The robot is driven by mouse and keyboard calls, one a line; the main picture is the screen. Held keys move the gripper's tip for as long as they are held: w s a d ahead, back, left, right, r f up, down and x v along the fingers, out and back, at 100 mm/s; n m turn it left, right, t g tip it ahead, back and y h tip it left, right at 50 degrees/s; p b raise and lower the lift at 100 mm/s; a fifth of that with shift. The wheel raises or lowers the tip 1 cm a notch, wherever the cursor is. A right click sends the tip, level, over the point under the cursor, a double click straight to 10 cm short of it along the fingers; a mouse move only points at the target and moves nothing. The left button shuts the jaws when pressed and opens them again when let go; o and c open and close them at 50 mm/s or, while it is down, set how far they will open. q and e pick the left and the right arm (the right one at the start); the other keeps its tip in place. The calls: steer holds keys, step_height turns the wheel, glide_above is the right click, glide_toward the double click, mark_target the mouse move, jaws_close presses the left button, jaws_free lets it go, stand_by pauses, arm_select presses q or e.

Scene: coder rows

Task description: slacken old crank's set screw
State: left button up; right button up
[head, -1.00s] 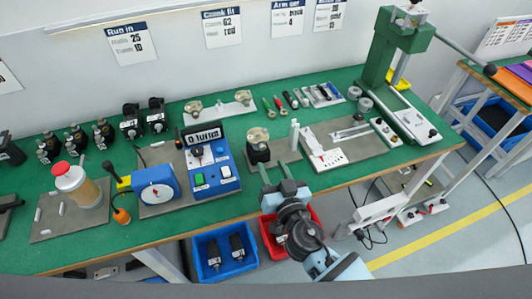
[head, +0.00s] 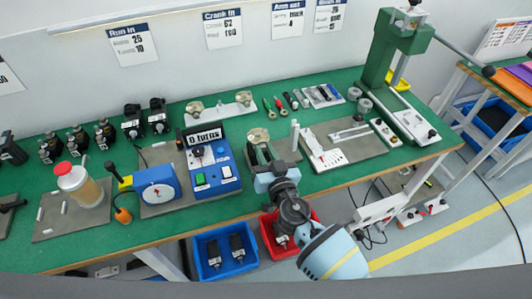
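A black encoder block with a round tan crank piece (head: 258,135) on top stands on a small grey mat at the middle of the green bench. I take this piece for the old crank; its set screw is too small to make out. My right gripper (head: 262,154) is at the block, with one finger on each side of it below the crank. The fingers are spread, but I cannot tell whether they touch the block. Hand tools, among them a red-handled one (head: 278,103), lie behind it. My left gripper is not in view.
A blue control box (head: 212,170) with a turns display stands just left. A grey mat with a white block (head: 328,158) lies right, before a green press (head: 396,50). A red bin (head: 268,238) and a blue bin (head: 225,255) sit below the bench edge.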

jaws_close()
